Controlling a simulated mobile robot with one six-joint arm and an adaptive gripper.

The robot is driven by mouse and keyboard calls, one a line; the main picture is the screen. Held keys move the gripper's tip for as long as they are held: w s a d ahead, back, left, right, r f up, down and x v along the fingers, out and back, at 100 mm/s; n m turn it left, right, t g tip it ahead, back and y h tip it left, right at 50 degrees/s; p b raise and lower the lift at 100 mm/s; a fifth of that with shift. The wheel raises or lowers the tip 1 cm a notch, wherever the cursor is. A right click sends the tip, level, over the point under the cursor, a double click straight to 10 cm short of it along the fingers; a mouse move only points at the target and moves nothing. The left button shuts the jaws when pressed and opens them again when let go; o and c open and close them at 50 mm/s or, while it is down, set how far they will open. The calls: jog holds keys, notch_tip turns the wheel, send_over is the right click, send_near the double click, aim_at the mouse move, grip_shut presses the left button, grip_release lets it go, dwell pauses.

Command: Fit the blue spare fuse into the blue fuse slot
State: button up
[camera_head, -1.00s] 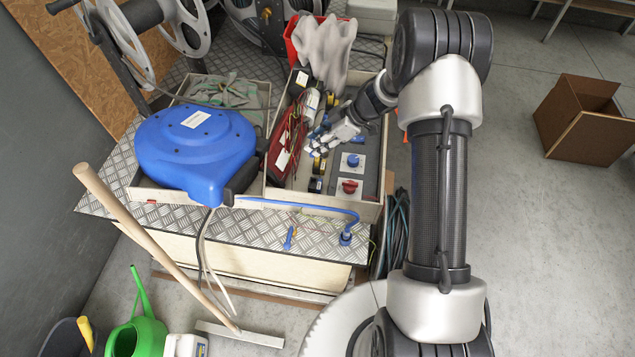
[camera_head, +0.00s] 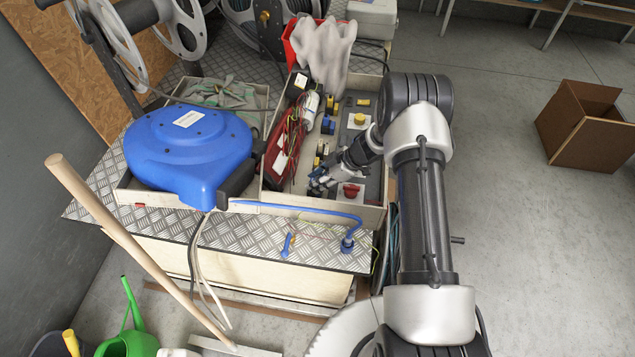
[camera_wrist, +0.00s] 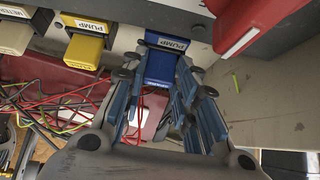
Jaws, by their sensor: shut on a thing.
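My gripper (camera_head: 318,183) is low over the front part of the right-hand tray, left of the red knob. In the wrist view my gripper (camera_wrist: 160,88) has its fingers closed on the blue spare fuse (camera_wrist: 160,68), a blue block with a white label near its lower end. In the head view my gripper hides the fuse.
A red block (camera_wrist: 245,30) is close on the right. In the head view a red knob (camera_head: 350,191) and yellow knob (camera_head: 359,119) flank my wrist. Red wires (camera_head: 285,140) lie left. The tray's front wall (camera_head: 330,212) is near.

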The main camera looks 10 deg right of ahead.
jog(key=shift+f, duration=0.15)
jog(key=o, duration=0.9)
